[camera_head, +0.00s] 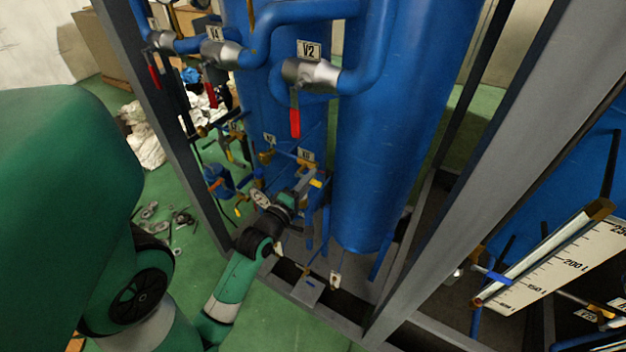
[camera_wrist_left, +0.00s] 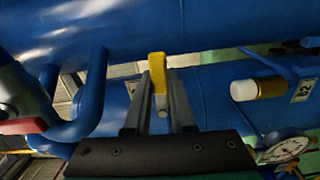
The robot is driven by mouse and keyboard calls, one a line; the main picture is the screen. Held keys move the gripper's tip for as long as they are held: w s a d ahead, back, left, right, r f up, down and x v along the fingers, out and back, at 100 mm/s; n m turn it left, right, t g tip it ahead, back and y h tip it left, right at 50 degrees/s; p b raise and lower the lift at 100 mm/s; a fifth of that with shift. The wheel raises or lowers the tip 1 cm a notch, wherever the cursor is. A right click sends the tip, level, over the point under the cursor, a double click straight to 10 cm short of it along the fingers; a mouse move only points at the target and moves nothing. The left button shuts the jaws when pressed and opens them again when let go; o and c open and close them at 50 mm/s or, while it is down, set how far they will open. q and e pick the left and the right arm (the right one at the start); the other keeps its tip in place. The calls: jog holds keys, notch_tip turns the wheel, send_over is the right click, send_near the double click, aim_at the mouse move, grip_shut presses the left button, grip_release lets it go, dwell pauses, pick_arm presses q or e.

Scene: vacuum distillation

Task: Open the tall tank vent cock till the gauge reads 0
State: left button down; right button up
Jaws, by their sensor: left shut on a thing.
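My left gripper (camera_head: 312,180) reaches in low among the pipework beside the tall blue tank (camera_head: 392,130). In the left wrist view, its two fingers (camera_wrist_left: 159,100) are shut on a yellow cock handle (camera_wrist_left: 159,72). The handle lies in line with the fingers, and its valve body cannot be made out. A bit of yellow also shows at the gripper in the head view. A round white gauge (camera_wrist_left: 285,150) is at the lower right of the wrist view, tilted, and its reading is too small to tell. My right gripper is in neither view.
Red-handled valves, one tagged V2 (camera_head: 309,51), hang above on blue pipes. Grey frame posts (camera_head: 490,150) stand close on both sides. A level scale (camera_head: 560,265) is at right.

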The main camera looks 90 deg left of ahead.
pick_arm(q)
jog(key=c, duration=0.8)
grip_release()
jog(key=shift+o, duration=0.2)
jog(key=b+v, duration=0.1)
jog(key=v, duration=1)
jog(key=shift+d, duration=0.25)
jog(key=shift+s, duration=0.15)
